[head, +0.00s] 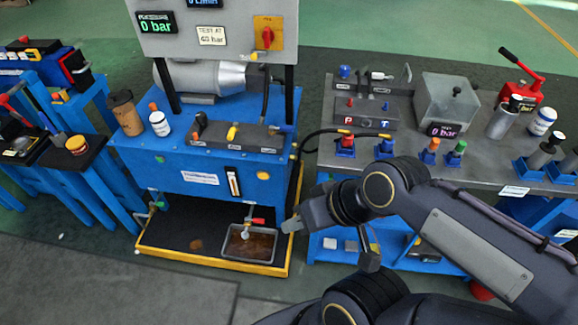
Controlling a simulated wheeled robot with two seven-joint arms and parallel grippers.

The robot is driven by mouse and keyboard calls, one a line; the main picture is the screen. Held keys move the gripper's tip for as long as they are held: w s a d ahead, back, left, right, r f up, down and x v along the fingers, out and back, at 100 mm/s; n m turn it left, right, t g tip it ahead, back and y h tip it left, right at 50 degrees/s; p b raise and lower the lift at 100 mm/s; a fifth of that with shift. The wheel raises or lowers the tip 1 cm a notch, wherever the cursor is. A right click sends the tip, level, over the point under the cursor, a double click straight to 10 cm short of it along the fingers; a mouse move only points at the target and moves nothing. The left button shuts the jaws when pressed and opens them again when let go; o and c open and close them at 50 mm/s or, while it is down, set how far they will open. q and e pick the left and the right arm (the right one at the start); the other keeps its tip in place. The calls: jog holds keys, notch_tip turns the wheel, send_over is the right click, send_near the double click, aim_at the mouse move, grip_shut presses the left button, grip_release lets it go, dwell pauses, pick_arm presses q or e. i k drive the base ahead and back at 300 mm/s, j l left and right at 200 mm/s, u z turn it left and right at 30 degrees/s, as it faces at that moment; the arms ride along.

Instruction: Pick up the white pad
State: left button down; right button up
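A small white pad (330,243) lies on the blue lower shelf under the right-hand bench. A similar pale grey piece (350,245) lies just right of it. My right gripper (291,225) shows at the end of the dark arm that comes in from the lower right. In the picture it is left of and a little above the white pad, over the right edge of the blue power unit's base. It appears apart from the pad. Its fingers are small and seen edge-on, so their opening is unclear.
The blue power unit (205,182) stands left of the shelf, with a drip tray (230,255) on its yellow-edged base. The grey bench top (480,165) above the shelf carries colored fittings, bottles and a clear box (447,105). Open floor lies in front.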

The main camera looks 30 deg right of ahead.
aim_at(328, 243)
jog(key=z, duration=1.7)
jog(key=u, duration=1.2)
jog(key=k+l, duration=0.1)
jog(key=k, duration=0.2)
jog(key=k+l, duration=0.15)
jog(key=k, duration=0.15)
jog(key=u, duration=0.05)
